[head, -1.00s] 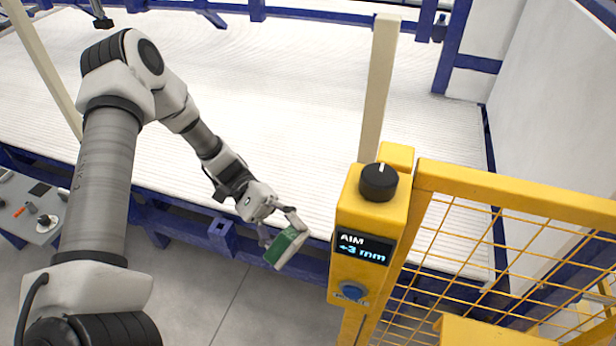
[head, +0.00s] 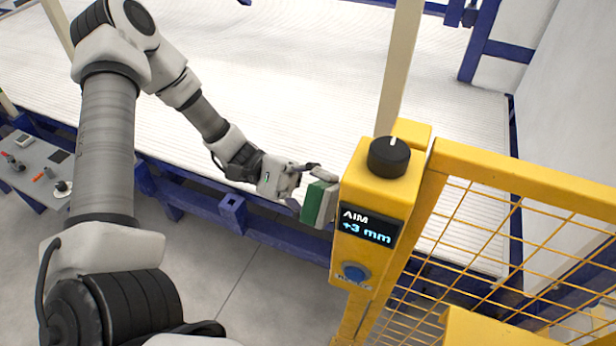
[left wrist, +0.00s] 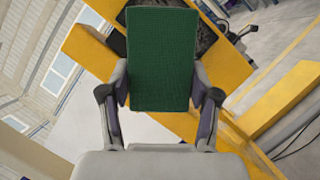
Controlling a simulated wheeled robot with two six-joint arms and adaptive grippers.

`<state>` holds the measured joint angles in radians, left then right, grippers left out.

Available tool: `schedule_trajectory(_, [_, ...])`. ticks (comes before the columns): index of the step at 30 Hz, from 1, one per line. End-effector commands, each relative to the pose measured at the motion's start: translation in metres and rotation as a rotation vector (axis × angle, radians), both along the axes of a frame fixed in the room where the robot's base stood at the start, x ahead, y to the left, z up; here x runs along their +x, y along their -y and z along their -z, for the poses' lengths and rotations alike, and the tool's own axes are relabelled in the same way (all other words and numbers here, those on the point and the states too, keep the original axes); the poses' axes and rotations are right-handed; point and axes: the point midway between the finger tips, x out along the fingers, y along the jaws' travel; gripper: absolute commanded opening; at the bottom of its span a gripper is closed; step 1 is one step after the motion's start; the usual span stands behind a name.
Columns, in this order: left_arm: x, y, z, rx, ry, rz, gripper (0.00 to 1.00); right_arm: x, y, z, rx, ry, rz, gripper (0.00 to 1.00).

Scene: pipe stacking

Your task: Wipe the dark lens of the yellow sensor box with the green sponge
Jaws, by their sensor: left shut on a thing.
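The yellow sensor box (head: 350,210) stands on a post right of centre, with a black knob on top, a lit display reading "AIM +3 mm" and a blue button. My left gripper (head: 308,186) is shut on the green sponge (head: 312,204), close against the box's left side; I cannot tell if they touch. The sponge has a pale layer on the box side. In the left wrist view the sponge (left wrist: 160,60) fills the space between the fingers. Behind it a dark patch (left wrist: 206,36), perhaps the lens, is mostly hidden. My right gripper is not in view.
A yellow mesh fence (head: 520,180) joins the box on the right. A white ribbed conveyor bed (head: 270,80) with a blue frame lies behind. A pale upright post (head: 398,70) rises behind the box. A grey table (head: 35,165) with small items stands at the left.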

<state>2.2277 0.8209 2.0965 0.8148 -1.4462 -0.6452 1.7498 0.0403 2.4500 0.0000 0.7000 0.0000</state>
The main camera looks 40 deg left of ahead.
Motion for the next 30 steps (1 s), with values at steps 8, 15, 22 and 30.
schedule_trajectory(8, [0.000,0.000,0.000,0.000,0.000,0.000,0.32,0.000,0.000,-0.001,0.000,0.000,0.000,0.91])
schedule_trajectory(15, [0.000,0.001,0.000,0.001,0.000,0.001,0.32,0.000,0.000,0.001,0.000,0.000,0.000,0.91])
schedule_trajectory(22, [0.002,0.005,0.001,0.001,0.001,0.000,0.32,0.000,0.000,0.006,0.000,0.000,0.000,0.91])
schedule_trajectory(30, [0.003,0.010,0.001,0.000,0.001,0.001,0.32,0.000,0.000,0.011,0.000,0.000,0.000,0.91])
